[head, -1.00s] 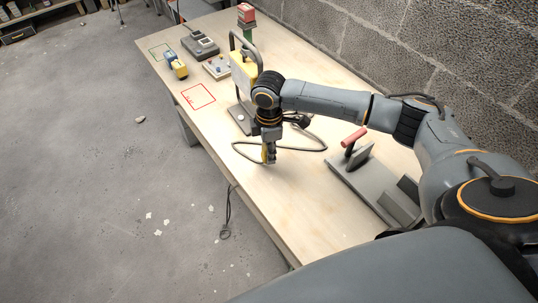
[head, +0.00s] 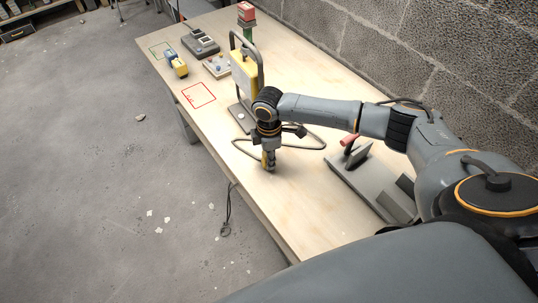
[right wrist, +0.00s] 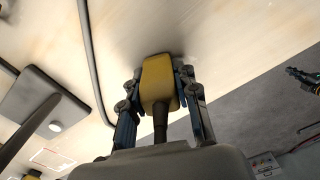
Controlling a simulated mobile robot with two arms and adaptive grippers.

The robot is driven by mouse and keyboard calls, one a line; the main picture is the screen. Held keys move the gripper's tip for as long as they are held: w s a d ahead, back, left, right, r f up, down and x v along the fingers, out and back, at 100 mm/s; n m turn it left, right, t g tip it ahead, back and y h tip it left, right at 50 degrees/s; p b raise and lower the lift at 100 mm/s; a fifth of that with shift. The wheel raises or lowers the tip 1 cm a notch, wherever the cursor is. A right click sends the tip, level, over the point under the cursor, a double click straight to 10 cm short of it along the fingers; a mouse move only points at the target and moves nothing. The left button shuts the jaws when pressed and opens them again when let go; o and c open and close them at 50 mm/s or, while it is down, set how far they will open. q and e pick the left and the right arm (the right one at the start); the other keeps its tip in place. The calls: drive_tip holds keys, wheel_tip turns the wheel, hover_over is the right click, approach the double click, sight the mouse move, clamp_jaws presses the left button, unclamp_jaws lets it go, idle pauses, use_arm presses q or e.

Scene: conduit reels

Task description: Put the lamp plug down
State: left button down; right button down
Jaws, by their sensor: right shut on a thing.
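My right gripper (head: 268,163) points down over the workbench, close to its top. In the right wrist view its two fingers are shut on the yellow lamp plug (right wrist: 158,82), one on each side. The plug's dark cord (right wrist: 160,125) runs back toward the palm. The plug's far end is at or just above the wood; I cannot tell if it touches. The yellow lamp (head: 244,75) with its grey tube frame stands behind the gripper. Its cable (head: 318,144) loops across the bench. My left gripper is not identifiable in either view.
A red-outlined square (head: 198,95) on the bench is empty. A blue and yellow piece (head: 176,66) stands near a green outline (head: 160,50). A grey device with a red handle (head: 350,140) stands right of the gripper. The bench front is bare. A block wall (head: 420,60) runs behind.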

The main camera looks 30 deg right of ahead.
drive_tip(key=c, duration=1)
unclamp_jaws()
wheel_tip(320, 180, up, 13)
drive_tip(key=shift+b, duration=0.75)
drive_tip(key=shift+f, duration=0.1)
